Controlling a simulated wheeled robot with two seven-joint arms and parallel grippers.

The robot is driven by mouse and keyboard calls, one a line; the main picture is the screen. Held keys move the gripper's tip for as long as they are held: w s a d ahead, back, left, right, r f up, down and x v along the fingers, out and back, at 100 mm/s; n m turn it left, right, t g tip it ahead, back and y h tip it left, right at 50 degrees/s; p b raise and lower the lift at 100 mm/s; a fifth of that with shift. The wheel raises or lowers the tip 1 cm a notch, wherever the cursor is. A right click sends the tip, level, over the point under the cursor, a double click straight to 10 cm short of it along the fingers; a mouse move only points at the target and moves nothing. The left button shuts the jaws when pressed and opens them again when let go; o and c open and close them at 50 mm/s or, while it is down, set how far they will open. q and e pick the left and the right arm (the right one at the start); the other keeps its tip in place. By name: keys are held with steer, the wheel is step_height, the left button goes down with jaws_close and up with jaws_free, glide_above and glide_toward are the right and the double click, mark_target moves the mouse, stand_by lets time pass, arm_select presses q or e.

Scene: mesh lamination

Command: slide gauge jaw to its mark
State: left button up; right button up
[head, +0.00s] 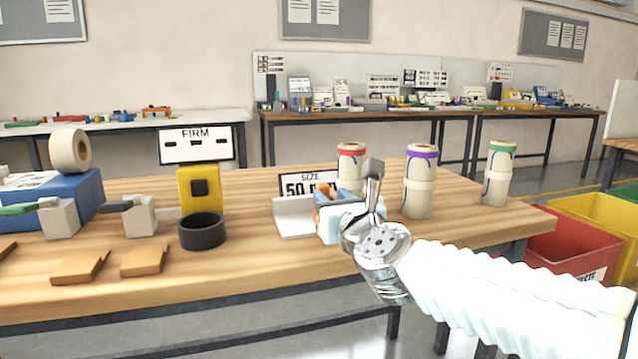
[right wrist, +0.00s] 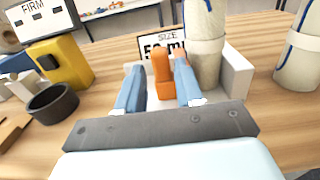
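The gauge is a pale grey tray (head: 293,217) with upright end walls, standing on the wooden table in front of a "SIZE 50 mm" card (head: 296,184). Its right wall (right wrist: 238,72) shows in the right wrist view. An orange upright jaw (right wrist: 162,75) stands in it; it also shows in the head view (head: 322,194), partly covered. My right gripper (right wrist: 160,85) has its blue fingers on either side of the orange jaw, with a visible gap at the left finger. It looks open around the jaw. Any mark is not seen. My left gripper is out of view.
Cream rolls with red (head: 351,150), purple (head: 420,190) and green (head: 499,175) bands stand behind and right. A yellow device (head: 200,180) and dark ring (head: 202,231) stand left. Wooden pads (head: 143,260) lie at the front left. A red bin (head: 565,245) is beyond the right edge.

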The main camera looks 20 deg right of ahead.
mark_target(325, 191)
steer(key=w+p, duration=0.1)
steer(key=w, duration=0.5)
steer(key=shift+w+a+r+p, duration=0.1)
steer(key=shift+w+r+p, duration=0.05)
steer(key=shift+p, duration=0.25)
steer(key=shift+w, duration=0.65)
steer(key=shift+c, duration=0.4)
jaws_close()
